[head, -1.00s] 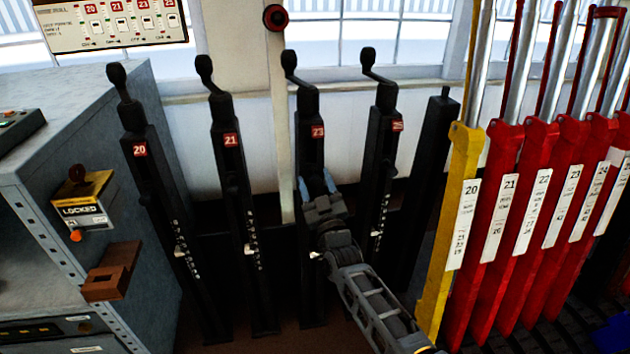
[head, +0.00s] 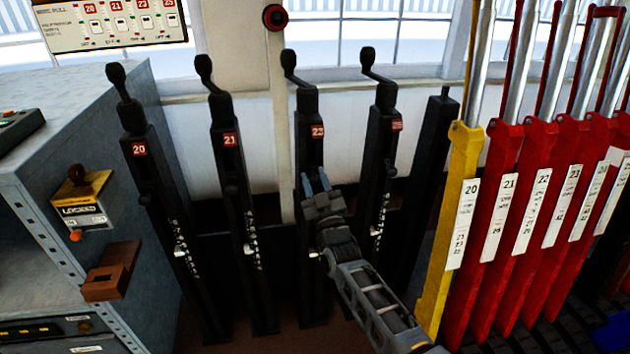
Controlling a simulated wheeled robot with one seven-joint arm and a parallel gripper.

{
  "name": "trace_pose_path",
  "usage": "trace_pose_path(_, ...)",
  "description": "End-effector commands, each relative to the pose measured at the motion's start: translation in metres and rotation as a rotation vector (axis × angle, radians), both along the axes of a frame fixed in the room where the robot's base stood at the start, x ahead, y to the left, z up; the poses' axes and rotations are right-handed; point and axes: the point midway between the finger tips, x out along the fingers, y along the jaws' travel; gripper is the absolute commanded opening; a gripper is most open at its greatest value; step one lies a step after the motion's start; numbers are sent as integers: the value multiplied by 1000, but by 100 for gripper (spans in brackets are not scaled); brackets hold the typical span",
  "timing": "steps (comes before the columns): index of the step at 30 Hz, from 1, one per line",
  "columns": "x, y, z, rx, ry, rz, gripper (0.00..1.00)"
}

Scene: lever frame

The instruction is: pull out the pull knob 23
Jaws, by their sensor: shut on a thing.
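The black post with the red number 23 plate (head: 317,132) stands third from the left in the row of black lever posts. It has a cranked handle (head: 289,62) on top. My gripper (head: 315,179) is at the front of this post, below the number plate, with its blue-grey fingers close together. It is shut on pull knob 23. The knob itself is hidden behind the fingers and the gripper body, so I cannot tell how far out it stands.
Similar black posts 20 (head: 140,149), 21 (head: 231,139) and 25 (head: 397,125) stand on both sides. A yellow lever (head: 459,190) and several red levers (head: 500,190) fill the right. A grey cabinet (head: 90,130) with a brown bracket (head: 111,272) stands at the left.

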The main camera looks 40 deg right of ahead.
Motion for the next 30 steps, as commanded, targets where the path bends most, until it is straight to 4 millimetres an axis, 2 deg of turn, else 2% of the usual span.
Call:
trace_pose_path(8,-1,1,0,0,0,1,0)
trace_pose_path(16,-21,15,0,0,2,2,0)
trace_pose_path(23,-22,15,-2,0,2,0,0)
trace_pose_path(24,-22,15,-2,1,3,0,31)
trace_pose_path(30,-22,15,-2,1,2,0,51)
